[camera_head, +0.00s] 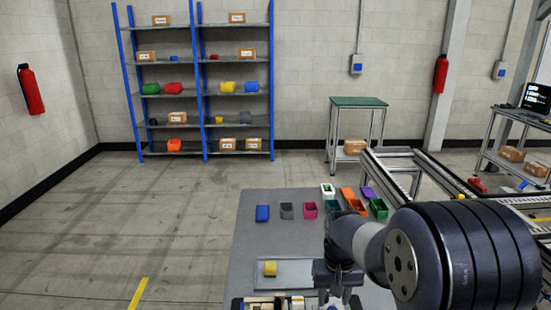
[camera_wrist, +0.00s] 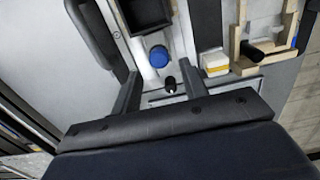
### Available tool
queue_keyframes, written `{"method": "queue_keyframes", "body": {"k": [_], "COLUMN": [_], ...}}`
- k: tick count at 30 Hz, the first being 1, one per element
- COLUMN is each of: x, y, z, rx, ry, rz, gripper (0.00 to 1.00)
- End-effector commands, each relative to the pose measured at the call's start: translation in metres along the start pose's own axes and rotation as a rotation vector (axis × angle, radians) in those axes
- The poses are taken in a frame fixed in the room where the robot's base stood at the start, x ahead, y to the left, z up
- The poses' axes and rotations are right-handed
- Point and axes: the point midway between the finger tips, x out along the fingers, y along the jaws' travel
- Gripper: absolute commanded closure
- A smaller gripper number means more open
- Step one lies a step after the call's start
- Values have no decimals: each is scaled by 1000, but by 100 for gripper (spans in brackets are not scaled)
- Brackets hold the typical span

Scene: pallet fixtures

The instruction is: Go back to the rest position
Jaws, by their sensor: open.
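My gripper (camera_head: 338,290) is low over the front of the grey table (camera_head: 252,225), partly hidden by my own arm. In the wrist view my gripper (camera_wrist: 160,75) has its two fingers spread apart, with nothing held between them. A blue round piece (camera_wrist: 158,57) on a light grey fixture shows between and just beyond the fingertips. A small black peg (camera_wrist: 171,86) stands nearer, between the fingers. Whether the fingers touch the fixture I cannot tell.
A yellow-and-white block (camera_wrist: 215,63) and a wooden frame (camera_wrist: 238,45) lie to the right in the wrist view. A tray (camera_head: 300,262) holds a yellow piece (camera_head: 270,268). A conveyor (camera_head: 410,170) is at right.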

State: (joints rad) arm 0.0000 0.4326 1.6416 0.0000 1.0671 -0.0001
Motion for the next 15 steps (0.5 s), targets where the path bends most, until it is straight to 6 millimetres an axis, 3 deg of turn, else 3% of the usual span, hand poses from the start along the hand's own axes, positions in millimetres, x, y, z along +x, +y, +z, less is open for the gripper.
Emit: {"method": "queue_keyframes", "body": {"k": [1,6,15], "x": [12,33,56], "y": [0,0,0], "z": [0,0,0], "rx": [0,0,0], "ry": [-1,-2,-1], "rz": [0,0,0], "gripper": [58,58,58]}}
